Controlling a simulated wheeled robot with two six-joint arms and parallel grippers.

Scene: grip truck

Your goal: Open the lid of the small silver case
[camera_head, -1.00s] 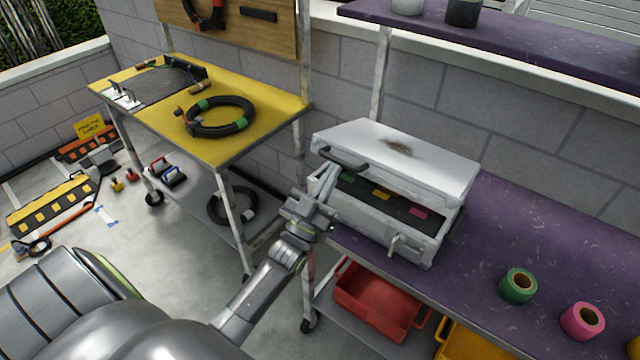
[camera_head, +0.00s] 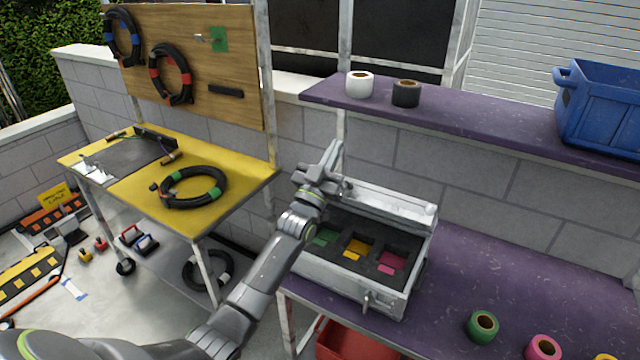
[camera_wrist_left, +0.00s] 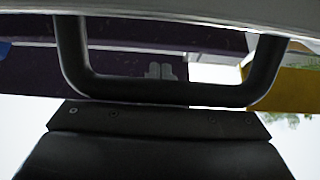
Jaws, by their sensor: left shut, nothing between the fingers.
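The small silver case (camera_head: 385,297) stands on the purple bench with its front latch (camera_head: 367,300) hanging. Its lid (camera_head: 385,203) is raised and shows almost edge-on behind the open box. Inside, a dark insert has compartments with green, yellow and pink pieces. My left gripper (camera_head: 332,158) is shut and empty, at the left end of the raised lid. In the left wrist view the lid's dark handle (camera_wrist_left: 170,92) spans just ahead of the gripper body; whether they touch I cannot tell. My right gripper is out of view.
The purple bench (camera_head: 530,290) holds green (camera_head: 482,326) and pink (camera_head: 543,348) tape rolls right of the case. A purple shelf (camera_head: 450,115) above holds white and black rolls and a blue crate (camera_head: 610,110). A yellow table (camera_head: 130,200) stands left.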

